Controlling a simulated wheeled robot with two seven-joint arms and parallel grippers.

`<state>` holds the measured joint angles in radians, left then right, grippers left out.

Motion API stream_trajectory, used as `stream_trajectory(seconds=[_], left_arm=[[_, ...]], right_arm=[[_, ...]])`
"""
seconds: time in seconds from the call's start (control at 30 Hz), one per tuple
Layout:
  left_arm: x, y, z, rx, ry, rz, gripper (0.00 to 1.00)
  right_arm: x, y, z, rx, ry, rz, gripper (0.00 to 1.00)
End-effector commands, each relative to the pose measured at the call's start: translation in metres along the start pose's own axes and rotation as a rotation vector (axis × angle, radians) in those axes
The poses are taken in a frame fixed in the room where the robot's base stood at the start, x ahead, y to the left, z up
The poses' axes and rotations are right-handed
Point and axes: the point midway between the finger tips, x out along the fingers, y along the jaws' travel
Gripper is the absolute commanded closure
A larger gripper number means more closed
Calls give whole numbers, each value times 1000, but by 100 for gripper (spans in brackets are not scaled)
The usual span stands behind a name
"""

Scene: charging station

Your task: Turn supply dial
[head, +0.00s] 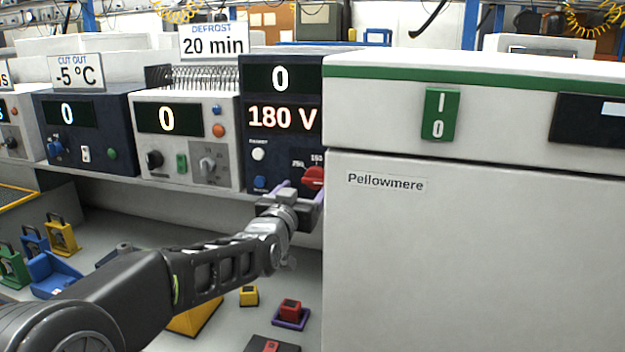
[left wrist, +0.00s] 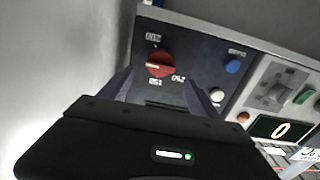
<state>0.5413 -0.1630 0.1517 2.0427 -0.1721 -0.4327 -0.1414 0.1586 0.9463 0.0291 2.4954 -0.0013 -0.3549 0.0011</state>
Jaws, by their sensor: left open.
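The supply (head: 281,82) is a dark blue unit with a "0" display and a "180 V" readout. Its red dial (head: 313,177) sits at the lower right of its front, partly hidden, with "150" and "250" marks near it. In the left wrist view, the red dial (left wrist: 160,65) shows whole with a pale pointer line, along with a blue and a white button. My left gripper (head: 298,189) is open, its purple fingers pointing at the panel just below the dial. In the left wrist view, the dial appears between the fingertips; contact cannot be told. My right gripper is out of view.
A large white cabinet (head: 470,240) labelled "Pellowmere" stands close at the right of the dial, with a green switch (head: 440,114). Other units with dials (head: 186,140) line the shelf at left. Coloured blocks (head: 290,312) and padlock-like pieces lie on the lower surface.

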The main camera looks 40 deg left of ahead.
Motion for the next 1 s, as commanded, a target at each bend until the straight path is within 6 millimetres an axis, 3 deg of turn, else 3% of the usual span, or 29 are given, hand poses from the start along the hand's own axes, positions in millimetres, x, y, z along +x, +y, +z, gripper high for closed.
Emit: stream_trajectory(seconds=[0.43, 0.8, 1.0], left_arm=[[62, 0, -1, -1, -2, 0, 29], [68, 0, 0, 1, -1, 0, 29], [68, 0, 0, 1, -1, 0, 45]], right_arm=[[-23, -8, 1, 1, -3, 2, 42], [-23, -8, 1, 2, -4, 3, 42], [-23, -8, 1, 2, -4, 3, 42]])
